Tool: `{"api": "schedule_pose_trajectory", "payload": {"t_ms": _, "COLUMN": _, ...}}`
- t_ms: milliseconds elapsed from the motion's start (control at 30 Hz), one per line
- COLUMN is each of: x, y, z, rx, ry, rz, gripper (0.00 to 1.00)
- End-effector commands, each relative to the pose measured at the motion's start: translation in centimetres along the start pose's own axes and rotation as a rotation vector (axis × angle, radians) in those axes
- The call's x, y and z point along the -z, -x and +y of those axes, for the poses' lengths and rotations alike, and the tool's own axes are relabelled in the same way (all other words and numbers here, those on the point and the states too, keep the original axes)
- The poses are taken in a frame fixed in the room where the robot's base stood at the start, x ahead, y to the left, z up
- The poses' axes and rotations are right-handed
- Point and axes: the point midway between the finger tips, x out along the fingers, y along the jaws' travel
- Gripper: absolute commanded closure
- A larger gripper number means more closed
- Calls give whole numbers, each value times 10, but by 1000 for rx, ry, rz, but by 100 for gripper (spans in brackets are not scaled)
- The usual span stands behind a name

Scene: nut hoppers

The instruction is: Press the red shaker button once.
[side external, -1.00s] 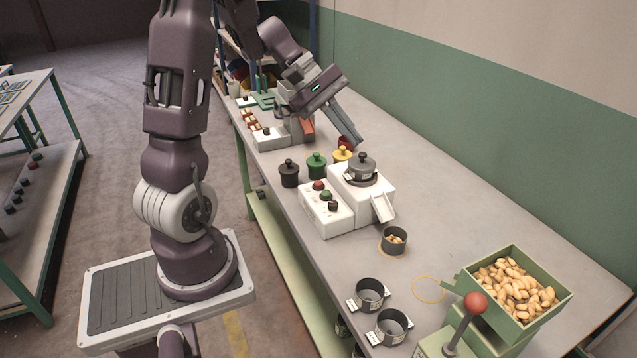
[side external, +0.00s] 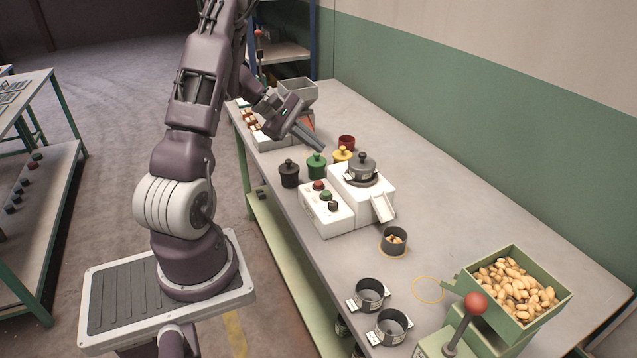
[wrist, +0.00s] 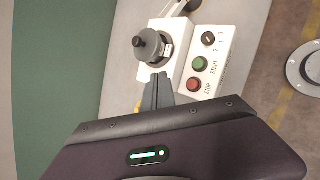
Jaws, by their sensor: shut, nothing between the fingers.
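A red button (side external: 318,185) sits on the white control box beside the white machine. In the wrist view the red button (wrist: 194,84) is marked STOP, beside a green button (wrist: 199,64) marked START and a black knob (wrist: 208,39). The green button (side external: 326,196) also shows in the side view. My gripper (side external: 321,149) is shut and empty. It is above the table, behind the control box and near the green and yellow lidded pots. In the wrist view its shut fingertips (wrist: 158,76) are left of the red button and apart from it.
A grey lidded pot (side external: 361,167) stands on the white machine (side external: 346,185). Black (side external: 289,174), green (side external: 316,166) and yellow (side external: 342,155) pots and a red cup (side external: 347,142) stand behind. A bin of nuts (side external: 540,321) is at front right.

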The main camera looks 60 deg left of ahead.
Motion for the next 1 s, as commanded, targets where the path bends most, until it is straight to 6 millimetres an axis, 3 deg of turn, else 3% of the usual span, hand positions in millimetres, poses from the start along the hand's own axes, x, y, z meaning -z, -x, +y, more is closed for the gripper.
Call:
{"api": "schedule_pose_trajectory", "payload": {"t_ms": 500, "x": 35, "y": -48, "z": -36, "rx": 2, "ry": 3, "rz": 0, "gripper": 100}}
{"api": "schedule_pose_trajectory", "payload": {"t_ms": 1000, "x": 40, "y": -54, "z": -40, "rx": 1, "ry": 0, "rz": 1, "gripper": 100}}
